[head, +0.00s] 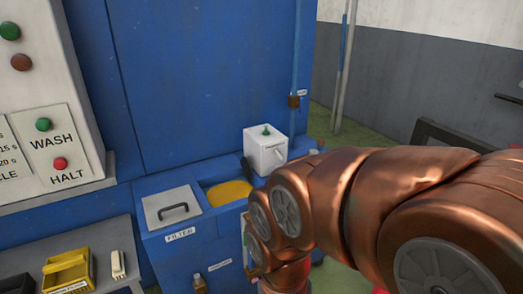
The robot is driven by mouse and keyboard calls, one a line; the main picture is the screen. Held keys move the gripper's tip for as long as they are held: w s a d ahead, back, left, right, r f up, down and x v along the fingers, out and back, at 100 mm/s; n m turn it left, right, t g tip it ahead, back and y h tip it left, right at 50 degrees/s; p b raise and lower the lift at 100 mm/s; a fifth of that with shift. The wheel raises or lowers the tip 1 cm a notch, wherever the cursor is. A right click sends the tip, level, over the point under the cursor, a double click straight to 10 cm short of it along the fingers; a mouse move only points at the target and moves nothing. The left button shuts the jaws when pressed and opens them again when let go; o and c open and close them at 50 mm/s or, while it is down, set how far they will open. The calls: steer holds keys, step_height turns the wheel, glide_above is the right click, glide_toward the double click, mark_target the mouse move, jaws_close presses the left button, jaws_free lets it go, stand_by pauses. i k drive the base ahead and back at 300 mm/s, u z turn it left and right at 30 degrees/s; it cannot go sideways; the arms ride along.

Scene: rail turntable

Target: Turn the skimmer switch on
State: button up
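I cannot tell for sure which part is the skimmer switch. A white box (265,152) with a green knob (266,131) on top stands at the back of a blue tank unit (165,245). A small dark lever (247,169) sticks up in front of the box, beside the tank's yellow-filled opening (230,193). A small label (220,265) on the tank front is too small to read, with a brownish fitting (199,284) near it. My copper-coloured arm crosses the right side and hides the tank's right part. My gripper is not in view.
A grey hatch (172,207) with a handle tops the tank, above a FILTER label (181,235). A panel (50,145) with WASH and HALT buttons is at left. A yellow bin (67,272) and a pale brush-like block (117,265) lie on the bench below.

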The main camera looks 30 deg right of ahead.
mark_target(266, 132)
steer(key=z, duration=0.75)
steer(key=i, duration=1.55)
steer(key=u, duration=0.85)
